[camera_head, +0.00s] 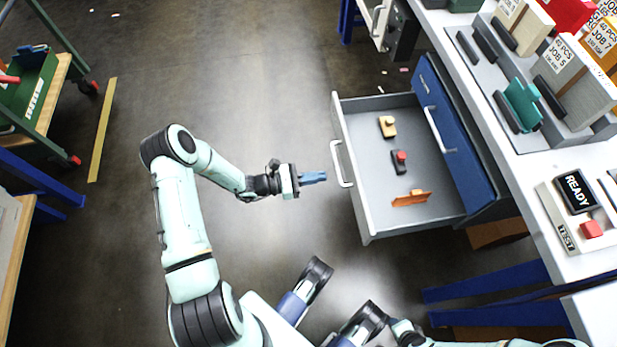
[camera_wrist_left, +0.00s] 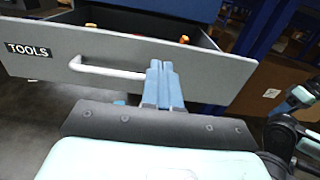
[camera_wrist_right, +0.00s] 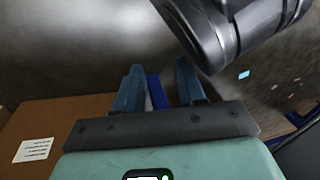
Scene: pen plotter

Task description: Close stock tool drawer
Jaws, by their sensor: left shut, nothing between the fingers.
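The grey tool drawer (camera_head: 348,190) stands pulled out from the blue cabinet in the head view. Its front bears a TOOLS label (camera_wrist_left: 21,49) and a pale bar handle (camera_head: 341,164), which also shows in the left wrist view (camera_wrist_left: 105,70). Inside lie a tan piece (camera_head: 387,126), a dark piece with a red top (camera_head: 399,161) and an orange piece (camera_head: 411,198). My left gripper (camera_head: 325,177) is shut and empty, just in front of the drawer front near the handle; contact is unclear. My right gripper (camera_wrist_right: 160,84) is open and empty, seen only in its wrist view.
Above the open drawer is a closed blue drawer (camera_head: 447,125) with its own handle. The white bench top (camera_head: 541,172) with job boxes and a READY panel (camera_head: 575,191) is at right. A green cart (camera_head: 35,95) stands at left. The floor between is clear.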

